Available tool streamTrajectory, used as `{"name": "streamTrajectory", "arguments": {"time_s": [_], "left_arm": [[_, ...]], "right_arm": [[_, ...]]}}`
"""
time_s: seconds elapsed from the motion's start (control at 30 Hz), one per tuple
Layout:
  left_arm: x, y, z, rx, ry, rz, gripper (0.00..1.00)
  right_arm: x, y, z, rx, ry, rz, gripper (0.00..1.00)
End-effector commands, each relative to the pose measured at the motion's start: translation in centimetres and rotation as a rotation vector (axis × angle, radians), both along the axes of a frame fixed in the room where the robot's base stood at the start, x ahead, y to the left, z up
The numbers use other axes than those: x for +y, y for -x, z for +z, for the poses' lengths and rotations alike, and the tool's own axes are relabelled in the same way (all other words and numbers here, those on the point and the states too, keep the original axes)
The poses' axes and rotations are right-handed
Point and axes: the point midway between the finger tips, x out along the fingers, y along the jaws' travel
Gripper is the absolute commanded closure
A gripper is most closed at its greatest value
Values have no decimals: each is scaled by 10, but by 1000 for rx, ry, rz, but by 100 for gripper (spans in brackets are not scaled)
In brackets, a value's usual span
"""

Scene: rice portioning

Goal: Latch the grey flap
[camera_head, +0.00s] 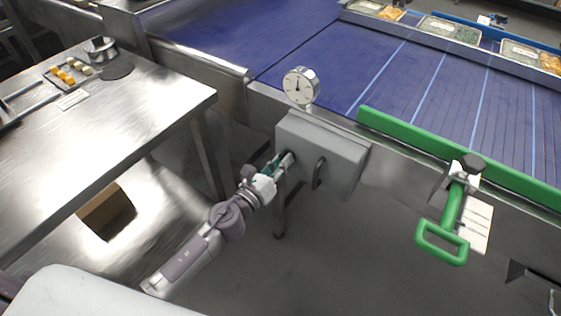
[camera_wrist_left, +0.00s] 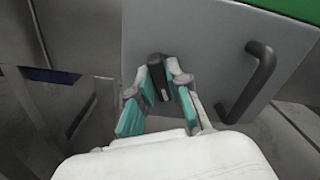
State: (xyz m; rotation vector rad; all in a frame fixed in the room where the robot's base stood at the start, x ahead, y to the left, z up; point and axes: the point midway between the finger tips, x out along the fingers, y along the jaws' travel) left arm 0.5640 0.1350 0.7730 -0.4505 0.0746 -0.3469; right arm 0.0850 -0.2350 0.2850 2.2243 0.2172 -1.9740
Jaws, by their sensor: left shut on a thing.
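The grey flap (camera_head: 335,145) is the front of a grey box on the side of the blue conveyor, and it looks closed. It fills the upper middle of the left wrist view (camera_wrist_left: 205,30). A dark bar handle (camera_head: 318,172) stands on its right part and also shows in the left wrist view (camera_wrist_left: 250,80). My left gripper (camera_head: 287,160) is at the flap's left edge. In the left wrist view its teal fingers (camera_wrist_left: 170,88) are shut on a small black latch knob (camera_wrist_left: 157,72). Whether the latch is engaged I cannot tell. My right gripper is not in view.
A round dial gauge (camera_head: 300,86) stands above the box. A green rail (camera_head: 450,160) and a green handle (camera_head: 443,242) are to the right. A steel table (camera_head: 150,110) with a small tray is at the left. The floor below the box is clear.

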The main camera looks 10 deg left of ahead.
Motion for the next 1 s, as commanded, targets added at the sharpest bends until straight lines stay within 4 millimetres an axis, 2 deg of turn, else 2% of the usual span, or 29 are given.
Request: {"name": "streamTrajectory", "arguments": {"time_s": [0.03,0.2,0.47,0.6,0.73,0.77,1.0], "left_arm": [[5,-2,-5,-6,-14,13,100],[6,-2,-6,-88,-241,14,100],[7,-2,-8,-99,-278,17,100],[7,-2,-8,-151,-428,16,100],[7,-2,-10,-152,-435,18,100],[7,-2,-10,-151,-434,18,82],[5,-1,-9,-151,-430,13,42]], "right_arm": [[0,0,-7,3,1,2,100],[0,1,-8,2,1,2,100],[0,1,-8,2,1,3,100],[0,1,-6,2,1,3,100],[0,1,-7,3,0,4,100],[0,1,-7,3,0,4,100],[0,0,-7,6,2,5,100]]}}
